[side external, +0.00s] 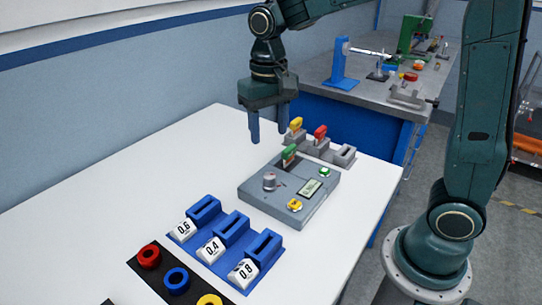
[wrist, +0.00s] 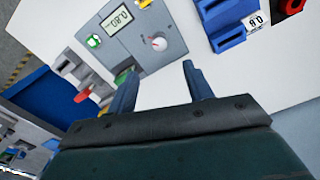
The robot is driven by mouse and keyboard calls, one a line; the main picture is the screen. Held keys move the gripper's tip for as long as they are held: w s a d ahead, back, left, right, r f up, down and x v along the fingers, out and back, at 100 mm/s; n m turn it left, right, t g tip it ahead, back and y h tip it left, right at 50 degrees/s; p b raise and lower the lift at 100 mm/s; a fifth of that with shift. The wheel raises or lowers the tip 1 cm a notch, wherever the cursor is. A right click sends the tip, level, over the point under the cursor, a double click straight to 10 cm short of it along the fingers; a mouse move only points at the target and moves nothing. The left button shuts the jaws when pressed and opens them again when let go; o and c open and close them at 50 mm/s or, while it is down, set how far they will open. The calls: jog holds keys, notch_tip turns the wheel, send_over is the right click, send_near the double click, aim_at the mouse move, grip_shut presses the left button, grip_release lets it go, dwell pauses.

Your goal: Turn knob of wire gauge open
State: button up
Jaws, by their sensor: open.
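The wire gauge (side external: 312,203) is a grey box on the white table, with a display (side external: 310,188), a green button (side external: 325,171) and a yellow one (side external: 294,205). Its round, pale knob (side external: 270,181) has a red mark; in the wrist view the knob (wrist: 158,43) sits beside the display (wrist: 118,18), which seems to read 0.80. A green-handled piece (side external: 289,153) stands at the gauge's back edge. My gripper (side external: 269,141) is open and empty, above and behind the gauge, apart from the knob. In the wrist view the knob lies just beyond the fingertips.
Grey holders with yellow (side external: 296,124) and red (side external: 320,132) handled pieces stand behind the gauge. In front are blue slotted holders (side external: 232,226) labelled 0.6, 0.4 and 0.8, then coloured rings on a dark mat (side external: 134,266). The table's left part (side external: 150,175) is clear.

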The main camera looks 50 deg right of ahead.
aim_at(269, 175)
notch_tip(269, 175, down, 13)
jog(key=shift+f, duration=0.1)
dwell(0.6)
jog(key=c, duration=1)
